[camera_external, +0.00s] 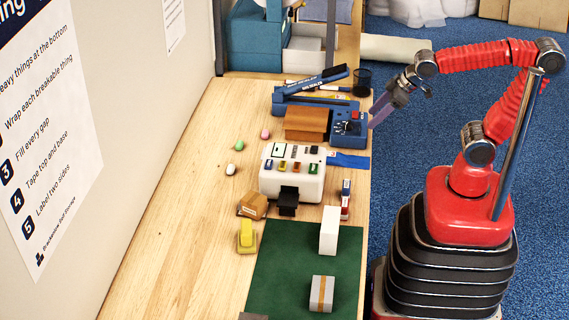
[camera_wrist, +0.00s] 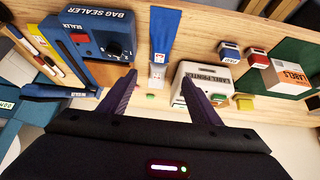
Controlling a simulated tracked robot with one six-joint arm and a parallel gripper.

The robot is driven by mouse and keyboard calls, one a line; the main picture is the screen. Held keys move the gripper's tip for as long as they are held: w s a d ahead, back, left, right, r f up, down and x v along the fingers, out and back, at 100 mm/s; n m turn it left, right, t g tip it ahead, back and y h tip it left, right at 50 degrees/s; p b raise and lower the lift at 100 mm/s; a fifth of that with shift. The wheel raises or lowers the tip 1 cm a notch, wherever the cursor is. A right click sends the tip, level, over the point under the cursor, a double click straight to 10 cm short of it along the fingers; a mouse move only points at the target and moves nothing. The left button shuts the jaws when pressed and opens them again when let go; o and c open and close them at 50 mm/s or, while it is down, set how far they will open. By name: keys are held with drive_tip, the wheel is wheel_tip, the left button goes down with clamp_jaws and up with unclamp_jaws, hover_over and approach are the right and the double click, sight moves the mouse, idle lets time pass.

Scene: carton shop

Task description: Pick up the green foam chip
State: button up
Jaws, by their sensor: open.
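The green foam chip (camera_external: 239,145) is a small rounded piece on the wooden table, left of the label printer, in the external view. A small green piece (camera_wrist: 151,97) that looks like it shows between and below my fingertips in the wrist view. My gripper (camera_external: 376,120) is open, above the table's right edge beside the bag sealer, well apart from the chip. Its two dark fingers (camera_wrist: 159,77) are spread with nothing held between them.
A pink chip (camera_external: 265,133) and a white chip (camera_external: 231,169) lie near the green one. The bag sealer (camera_external: 348,126), a brown block (camera_external: 306,122) and the label printer (camera_external: 292,178) stand between my gripper and the chips. Bare wood lies left of the chips.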

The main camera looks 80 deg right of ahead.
drive_tip(key=w+d+f+t, duration=0.1)
drive_tip(key=w+f, duration=0.3)
drive_tip(key=w, duration=0.7)
drive_tip(key=w+f+t, duration=0.2)
drive_tip(key=w+f, duration=0.1)
drive_tip(key=w, duration=0.8)
drive_tip(key=w+d+f+t, duration=0.1)
drive_tip(key=w+f, duration=0.3)
drive_tip(key=w, duration=0.7)
drive_tip(key=shift+w+d+f+t, duration=0.15)
drive_tip(key=shift+d+f+t, duration=0.15)
drive_tip(key=shift+t, duration=0.4)
approach(240, 142)
drive_tip(key=shift+a+x, duration=0.15)
drive_tip(key=shift+x, duration=0.6)
drive_tip(key=shift+a+x, duration=0.1)
drive_tip(key=shift+x, duration=0.7)
drive_tip(key=shift+f, duration=0.1)
drive_tip(key=shift+x, duration=2.6)
drive_tip(key=shift+d, duration=0.1)
drive_tip(key=c, duration=1.1)
